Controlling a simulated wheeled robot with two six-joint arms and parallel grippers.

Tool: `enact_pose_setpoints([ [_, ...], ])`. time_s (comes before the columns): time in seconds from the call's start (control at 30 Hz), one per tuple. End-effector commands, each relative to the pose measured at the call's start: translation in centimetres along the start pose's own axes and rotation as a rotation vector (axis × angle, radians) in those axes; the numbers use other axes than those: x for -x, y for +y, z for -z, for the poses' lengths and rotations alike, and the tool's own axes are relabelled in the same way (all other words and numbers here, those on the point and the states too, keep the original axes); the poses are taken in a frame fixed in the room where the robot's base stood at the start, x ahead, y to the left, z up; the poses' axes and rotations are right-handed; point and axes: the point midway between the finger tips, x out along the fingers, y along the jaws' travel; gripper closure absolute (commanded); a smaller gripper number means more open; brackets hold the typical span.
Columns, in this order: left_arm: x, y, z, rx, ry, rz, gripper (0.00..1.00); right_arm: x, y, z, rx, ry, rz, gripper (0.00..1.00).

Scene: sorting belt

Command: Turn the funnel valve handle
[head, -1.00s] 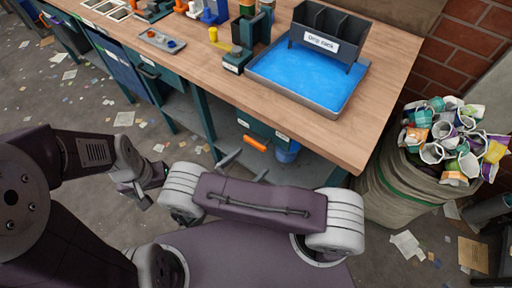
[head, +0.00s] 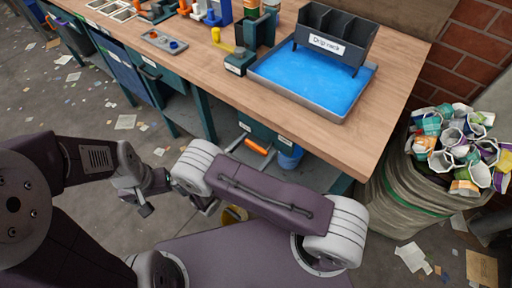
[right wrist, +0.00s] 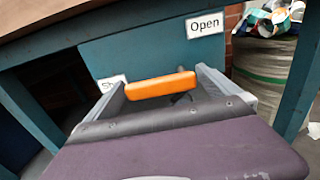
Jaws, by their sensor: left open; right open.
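The orange valve handle (head: 256,146) is under the workbench's front edge, against a teal panel. In the right wrist view the orange handle (right wrist: 160,86) lies roughly level, slightly tilted, between the fingers of my right gripper (right wrist: 160,79). That gripper is open, with one finger at each end of the handle; I cannot tell whether they touch it. An "Open" label (right wrist: 205,24) is above and right of the handle, and a partly hidden label (right wrist: 111,83) is at its left. My left gripper (head: 147,208) is open and empty, away from the handle.
The wooden workbench (head: 350,137) carries a blue-filled tray (head: 310,82) with a dark drip rack (head: 335,35). A blue bucket (head: 290,158) is below it. A sack of crumpled cups (head: 400,195) stands at the right. Bench legs flank the handle.

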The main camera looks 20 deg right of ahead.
Motion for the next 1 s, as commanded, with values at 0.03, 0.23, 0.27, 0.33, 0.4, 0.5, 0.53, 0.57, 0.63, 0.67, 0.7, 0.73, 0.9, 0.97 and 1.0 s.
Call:
enact_pose_setpoints([
  [0.03, 0.0, 0.0, 0.0, 0.0, 0.0, 0.0, 0.0, -0.01, 0.01, 0.0, 0.0, 0.0, 0.0, 0.0],
  [0.23, 0.01, 0.0, 0.0, 0.0, 0.0, 0.0, 0.0, 0.02, 0.0, 0.0, 0.0, 0.0, 0.0, 0.22],
  [0.27, 0.01, 0.0, 0.0, 0.0, 0.0, 0.0, 0.0, 0.02, 0.01, 0.0, 0.0, 0.0, 0.0, 0.31],
  [0.33, 0.01, 0.0, 0.0, 0.0, 0.0, 0.0, 0.0, 0.02, 0.01, 0.0, 0.0, 0.0, 0.0, 0.5],
  [0.4, 0.0, 0.0, 0.0, 0.0, 0.0, 0.0, 0.0, 0.03, 0.01, 0.01, 0.0, 0.0, 0.0, 0.7],
  [0.5, 0.0, 0.0, 0.0, 0.0, 0.0, 0.0, 0.0, 0.03, 0.01, 0.01, 0.0, 0.0, 0.0, 0.87],
  [0.53, 0.01, 0.0, 0.0, 0.0, 0.0, 0.0, 0.0, 0.03, 0.01, 0.0, 0.0, 0.0, 0.0, 0.87],
  [0.57, 0.02, 0.0, 0.0, 0.0, 0.0, 0.0, 0.0, 0.04, 0.01, 0.0, -0.002, 0.0, 0.0, 0.87],
  [0.63, 0.06, 0.0, 0.0, 0.0, 0.0, 0.0, 0.0, 0.04, 0.01, -0.05, -0.009, 0.0, 0.0, 0.87],
  [0.67, 0.09, 0.0, 0.0, 0.0, 0.0, 0.0, 0.0, 0.04, 0.02, -0.08, -0.015, 0.0, 0.0, 0.87],
  [0.7, 0.13, 0.0, 0.01, 0.0, 0.0, 0.0, 0.0, 0.04, 0.02, -0.13, -0.026, 0.0, 0.0, 0.87],
  [0.73, 0.18, 0.0, 0.02, 0.0, 0.0, 0.0, 0.0, 0.04, 0.03, -0.17, -0.036, 0.0, 0.0, 0.87],
  [0.9, 0.52, 0.01, 0.05, 0.0, 0.0, 0.0, 0.0, 0.05, 0.07, -0.55, -0.128, 0.001, 0.0, 0.87],
  [0.97, 0.65, 0.01, 0.07, 0.0, 0.0, 0.0, 0.0, 0.05, 0.08, -0.72, -0.173, 0.001, 0.0, 0.86],
  [1.0, 0.74, 0.01, 0.07, 0.0, 0.0, 0.0, 0.0, 0.05, 0.1, -0.82, -0.204, 0.001, 0.0, 0.86],
])
